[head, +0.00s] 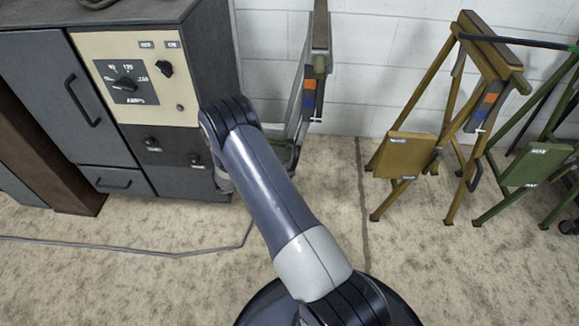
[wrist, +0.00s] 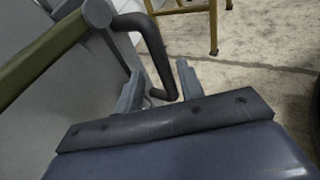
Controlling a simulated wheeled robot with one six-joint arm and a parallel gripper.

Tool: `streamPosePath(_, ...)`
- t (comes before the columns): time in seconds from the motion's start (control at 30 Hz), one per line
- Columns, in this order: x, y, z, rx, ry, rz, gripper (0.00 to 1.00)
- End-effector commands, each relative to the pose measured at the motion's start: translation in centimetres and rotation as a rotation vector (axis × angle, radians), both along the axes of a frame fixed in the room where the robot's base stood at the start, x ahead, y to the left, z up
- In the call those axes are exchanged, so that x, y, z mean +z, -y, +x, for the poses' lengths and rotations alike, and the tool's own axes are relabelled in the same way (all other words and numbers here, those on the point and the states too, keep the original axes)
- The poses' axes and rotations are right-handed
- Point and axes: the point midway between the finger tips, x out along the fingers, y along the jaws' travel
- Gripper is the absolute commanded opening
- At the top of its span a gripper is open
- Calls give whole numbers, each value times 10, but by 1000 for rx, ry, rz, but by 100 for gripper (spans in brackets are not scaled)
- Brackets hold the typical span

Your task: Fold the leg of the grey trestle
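The grey trestle (head: 297,100) leans near the white wall in the head view. It has a brown top end, and an orange and blue striped tag; my arm covers its lower part. In the wrist view a dark bent handle (wrist: 152,48) comes off a round grey end beside a grey panel (wrist: 62,95). My gripper (wrist: 158,86) is open, with its two grey fingers apart. The handle's lower end reaches between or just beyond the fingers; I cannot tell whether they touch it. My gripper is hidden in the head view.
A dark cabinet with a dial panel (head: 135,75) stands left of the grey trestle. A yellow trestle (head: 408,155) and a green trestle (head: 533,165) stand on the right. A cable (head: 110,244) lies on the floor. Bare floor (head: 450,270) lies at the front right.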

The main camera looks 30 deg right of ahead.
Motion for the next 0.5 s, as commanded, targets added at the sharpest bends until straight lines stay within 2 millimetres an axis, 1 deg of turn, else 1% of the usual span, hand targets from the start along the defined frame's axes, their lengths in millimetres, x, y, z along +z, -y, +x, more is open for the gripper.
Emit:
streamPosePath(0.03,7,-12,0,5,1,0,36)
streamPosePath(0.1,13,-26,-1,6,1,-1,36)
streamPosePath(0.3,24,-59,-3,6,2,0,36)
streamPosePath(0.4,27,-70,-4,5,2,0,36)
streamPosePath(0.5,29,-75,-5,3,1,0,36)
